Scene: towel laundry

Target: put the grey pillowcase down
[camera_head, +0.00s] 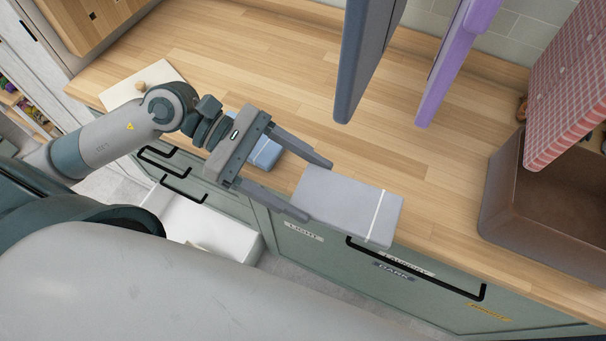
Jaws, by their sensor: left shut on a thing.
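The grey pillowcase (335,205) is a flat folded rectangle with a white stripe near its right end. My left gripper (317,190) is shut on its left end, with one finger along each side. The pillowcase is over the front edge of the wooden counter (270,70) in the picture. I cannot tell whether it touches the counter. My right gripper is not in view.
A blue folded cloth (267,153) lies behind my left gripper. Dark grey (365,50), purple (452,65) and red checked (570,85) cloths hang above. A brown bin (530,215) stands right. A white drawer (215,228) is open below. The counter's middle is clear.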

